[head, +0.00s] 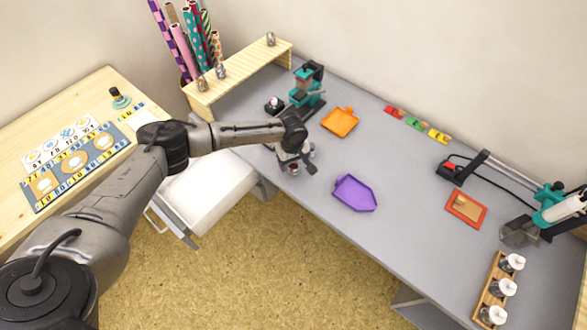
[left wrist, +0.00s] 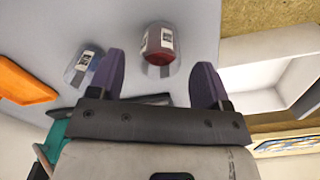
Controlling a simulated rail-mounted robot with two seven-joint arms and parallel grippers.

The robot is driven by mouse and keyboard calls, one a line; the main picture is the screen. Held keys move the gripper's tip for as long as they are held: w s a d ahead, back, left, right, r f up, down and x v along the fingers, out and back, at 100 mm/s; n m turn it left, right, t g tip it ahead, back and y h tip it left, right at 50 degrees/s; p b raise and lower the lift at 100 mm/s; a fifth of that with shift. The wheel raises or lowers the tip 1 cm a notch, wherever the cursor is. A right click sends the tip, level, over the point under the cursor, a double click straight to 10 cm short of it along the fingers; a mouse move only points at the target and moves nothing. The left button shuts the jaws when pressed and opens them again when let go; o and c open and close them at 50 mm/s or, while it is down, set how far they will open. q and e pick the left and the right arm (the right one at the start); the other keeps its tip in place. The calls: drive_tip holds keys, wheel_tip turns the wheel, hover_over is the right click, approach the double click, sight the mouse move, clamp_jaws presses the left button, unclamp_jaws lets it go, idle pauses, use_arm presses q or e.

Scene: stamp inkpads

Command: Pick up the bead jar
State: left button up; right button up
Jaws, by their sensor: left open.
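A clear jar with dark red contents and a white label (left wrist: 160,42) stands on the grey worktop in the left wrist view. I take it for the bead jar. A second clear jar with a label (left wrist: 82,68) stands to its left, its contents unclear. My left gripper (left wrist: 162,68) is open, its fingers pointing toward the red jar, which shows between and beyond the fingertips. No contact is visible. In the head view the left gripper (head: 299,167) is low over the near edge of the worktop and partly hides the jars. My right gripper is not in view.
The grey worktop (head: 390,170) holds an orange tray (head: 341,122), a purple tray (head: 354,194) and a teal press (head: 307,88) close to my gripper. A white open drawer (head: 210,190) juts out at left. The worktop between the trays is clear.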

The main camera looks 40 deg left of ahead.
sight(293, 164)
use_arm(q)
drive_tip(key=shift+f+b, duration=0.35)
drive_tip(key=shift+f, duration=1.4)
drive_tip(key=c, duration=1)
drive_tip(key=shift+r, duration=0.1)
drive_tip(key=shift+c, duration=0.2)
